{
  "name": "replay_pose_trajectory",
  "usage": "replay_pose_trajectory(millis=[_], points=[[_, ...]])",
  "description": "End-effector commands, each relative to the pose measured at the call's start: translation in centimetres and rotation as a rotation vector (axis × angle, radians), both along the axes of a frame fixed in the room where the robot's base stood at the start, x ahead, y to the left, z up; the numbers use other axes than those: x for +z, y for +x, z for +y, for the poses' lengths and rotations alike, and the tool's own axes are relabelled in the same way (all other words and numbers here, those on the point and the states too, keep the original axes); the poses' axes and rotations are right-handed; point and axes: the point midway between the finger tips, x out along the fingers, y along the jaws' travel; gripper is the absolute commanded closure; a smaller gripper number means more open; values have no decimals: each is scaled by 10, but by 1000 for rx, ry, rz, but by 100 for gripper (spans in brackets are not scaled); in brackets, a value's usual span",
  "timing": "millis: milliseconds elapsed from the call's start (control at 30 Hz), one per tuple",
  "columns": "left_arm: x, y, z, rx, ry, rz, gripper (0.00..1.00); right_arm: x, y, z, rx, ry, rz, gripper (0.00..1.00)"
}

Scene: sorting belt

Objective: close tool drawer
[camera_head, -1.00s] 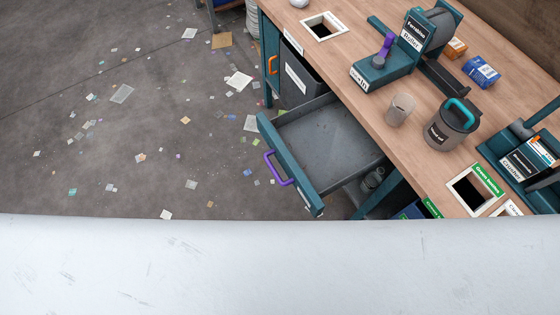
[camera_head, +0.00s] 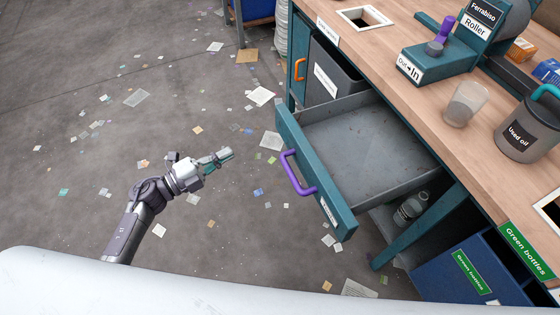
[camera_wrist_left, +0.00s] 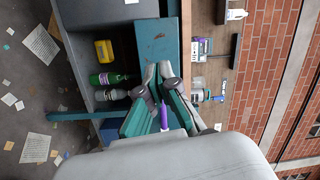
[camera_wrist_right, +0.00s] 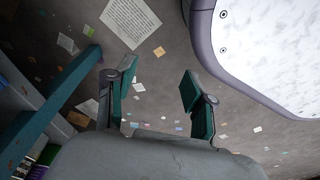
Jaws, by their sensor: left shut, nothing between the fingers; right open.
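The tool drawer (camera_head: 365,152) stands pulled out from the workbench, grey inside and empty, with a teal front (camera_head: 318,178) and a purple handle (camera_head: 297,176). My left gripper (camera_head: 226,154) is shut and empty, in front of the drawer and left of the handle, apart from it in the head view. In the left wrist view the gripper (camera_wrist_left: 158,74) points at the bench, with a bit of purple handle (camera_wrist_left: 163,117) showing between the fingers. My right gripper (camera_wrist_right: 158,79) is open and empty over the floor, seen only in the right wrist view.
The workbench (camera_head: 400,90) carries a roller machine (camera_head: 460,50), a clear cup (camera_head: 465,103) and a used oil can (camera_head: 527,130). A blue bin (camera_head: 465,272) and a bottle (camera_head: 410,208) are below. Paper scraps litter the open floor (camera_head: 90,180) at left.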

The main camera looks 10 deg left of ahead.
Motion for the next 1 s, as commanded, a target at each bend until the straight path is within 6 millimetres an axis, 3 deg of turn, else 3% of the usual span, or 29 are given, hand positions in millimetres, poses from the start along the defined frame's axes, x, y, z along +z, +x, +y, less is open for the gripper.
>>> replay_pose_trajectory(millis=[33, 300, 467, 800, 1000], points=[[-4, -4, -5, -64, 53, -63, 100, -14, 5, 1, -1, 0, -6, 46], [13, -12, -23, -186, 152, -162, 100, -11, 12, 2, -2, 1, -8, 46], [14, 1, -45, -184, 148, -162, 100, -12, 11, 2, -2, 1, -8, 46], [13, 37, -107, -183, 146, -159, 100, -13, 11, 2, -2, 1, -9, 46], [12, 51, -130, -182, 147, -158, 100, -11, 14, 2, -2, 1, -12, 46]])
